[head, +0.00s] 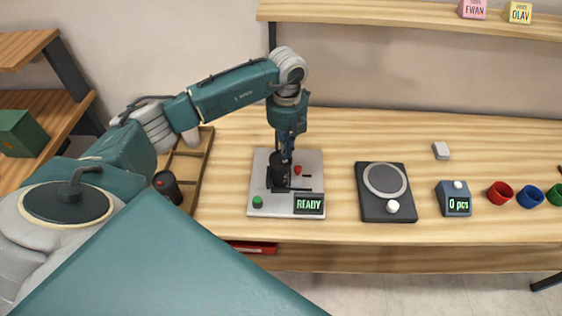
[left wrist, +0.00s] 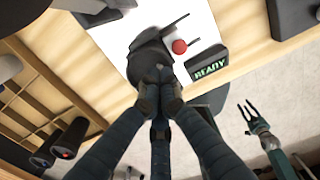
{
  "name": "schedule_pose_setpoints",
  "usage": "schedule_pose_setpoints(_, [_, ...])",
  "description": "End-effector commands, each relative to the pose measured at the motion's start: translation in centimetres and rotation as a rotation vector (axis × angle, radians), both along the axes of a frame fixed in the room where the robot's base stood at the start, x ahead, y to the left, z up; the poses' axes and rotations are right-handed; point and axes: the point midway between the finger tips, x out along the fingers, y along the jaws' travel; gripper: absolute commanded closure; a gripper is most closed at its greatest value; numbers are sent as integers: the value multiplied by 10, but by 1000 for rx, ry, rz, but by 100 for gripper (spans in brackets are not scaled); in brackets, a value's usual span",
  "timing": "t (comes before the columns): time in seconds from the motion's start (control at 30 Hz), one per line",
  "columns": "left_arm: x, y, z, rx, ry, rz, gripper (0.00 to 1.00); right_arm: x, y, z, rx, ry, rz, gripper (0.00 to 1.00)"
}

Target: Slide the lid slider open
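The laser marker (head: 258,196) is a pale plate with a dark housing, a green button and a lit READY display. A red knob (head: 297,170) sits on it beside thin dark bars; the knob also shows in the left wrist view (left wrist: 179,46). I cannot tell which part is the lid slider. My left gripper (head: 286,160) points down at the dark housing (left wrist: 148,52). Its fingertips (left wrist: 159,88) are together at the housing's edge, left of the knob in the head view; contact is unclear. My right gripper (left wrist: 247,110) is spread open and empty, away from the marker.
A dark scale (head: 372,207) and a counter reading 0 pcs (head: 455,205) stand to the right, with red (head: 500,193) and blue (head: 530,195) cups beyond. A wooden compartment tray (head: 203,150) and a dark cylinder (head: 168,187) are at left. The table behind the marker is clear.

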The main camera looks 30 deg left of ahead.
Motion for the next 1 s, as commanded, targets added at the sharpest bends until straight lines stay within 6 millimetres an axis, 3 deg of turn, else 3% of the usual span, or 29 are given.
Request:
schedule_pose_setpoints(0.73, [0,1,47,3,1,0,100,0,0,31,0,0,0,62])
schedule_pose_setpoints(1.0, [0,1,51,3,2,1,100,0,0,33,0,0,0,62])
